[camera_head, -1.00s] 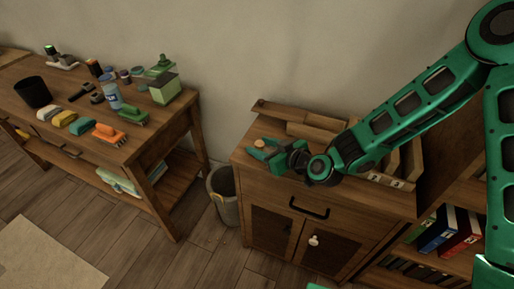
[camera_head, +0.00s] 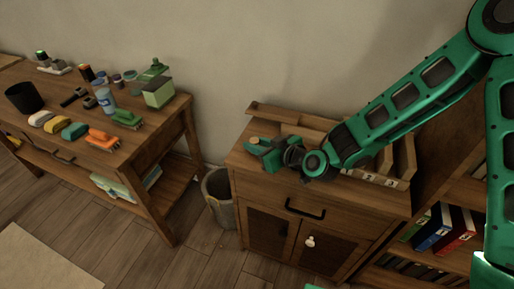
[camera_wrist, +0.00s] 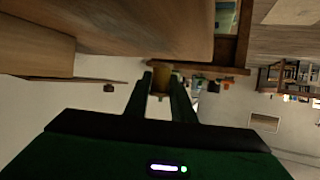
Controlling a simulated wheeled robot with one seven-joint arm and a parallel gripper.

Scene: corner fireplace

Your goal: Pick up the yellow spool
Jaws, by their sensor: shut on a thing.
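The yellow spool (camera_wrist: 160,80) shows as a small dull-yellow piece between my two fingertips in the wrist view. My gripper (camera_wrist: 160,88) is shut on it. In the head view, my gripper (camera_head: 260,150) is over the left end of the wooden cabinet top (camera_head: 240,162). A small tan part of the spool (camera_head: 254,141) shows at the fingers there; the rest is hidden. I cannot tell whether the spool is clear of the top.
Wooden trays (camera_head: 300,122) and upright dividers (camera_head: 404,160) stand on the cabinet, close to my arm. A grey bin (camera_head: 220,205) stands on the floor between the cabinet and a cluttered workbench (camera_head: 150,135). A pale rug (camera_head: 40,255) lies at lower left.

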